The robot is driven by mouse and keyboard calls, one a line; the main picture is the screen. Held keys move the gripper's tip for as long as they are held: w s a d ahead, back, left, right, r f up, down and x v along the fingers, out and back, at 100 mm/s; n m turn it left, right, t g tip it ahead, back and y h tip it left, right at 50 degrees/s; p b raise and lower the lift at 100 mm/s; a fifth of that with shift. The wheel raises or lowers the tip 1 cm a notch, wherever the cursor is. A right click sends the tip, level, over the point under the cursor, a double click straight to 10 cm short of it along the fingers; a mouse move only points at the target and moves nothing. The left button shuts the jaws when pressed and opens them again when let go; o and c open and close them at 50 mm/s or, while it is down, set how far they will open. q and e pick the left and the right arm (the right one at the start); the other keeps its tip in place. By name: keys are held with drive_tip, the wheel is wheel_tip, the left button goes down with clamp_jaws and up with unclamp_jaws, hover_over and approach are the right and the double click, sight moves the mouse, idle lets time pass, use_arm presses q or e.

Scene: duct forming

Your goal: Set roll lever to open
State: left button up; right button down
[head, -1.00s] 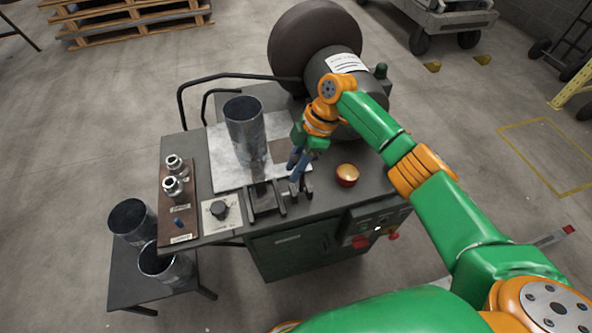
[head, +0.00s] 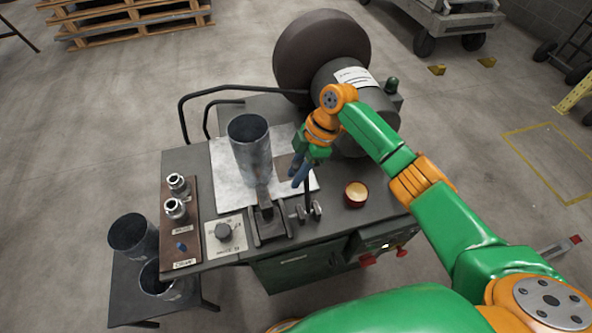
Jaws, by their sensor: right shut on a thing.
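The roll lever (head: 308,197) appears to be the dark lever standing on a small metal bracket at the front of the machine table, near its middle. My right gripper (head: 300,174) has dark blue fingers and comes down from the upper right. It is shut on the upper part of the lever. The fingers hide the lever's top, so its exact angle is hard to tell. My left gripper is not in view.
A metal duct cylinder (head: 250,150) stands on a pale sheet (head: 228,182) left of my gripper. A dark clamp block (head: 268,222), a knob panel (head: 226,237) and a round button (head: 356,193) are close by. Two more cylinders stand on a low side table (head: 125,285).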

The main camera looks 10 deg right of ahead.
drive_tip(key=shift+s, duration=0.1)
idle(0.7)
drive_tip(key=c, duration=0.7)
unclamp_jaws()
drive_tip(key=shift+o, duration=0.2)
drive_tip(key=b+v, duration=0.1)
drive_tip(key=v, duration=0.5)
drive_tip(key=shift+d+r+b, duration=0.1)
drive_tip(key=shift+r+b, duration=0.05)
drive_tip(key=shift+b, duration=0.2)
drive_tip(key=shift+d+r, duration=0.1)
drive_tip(key=shift+r, duration=0.3)
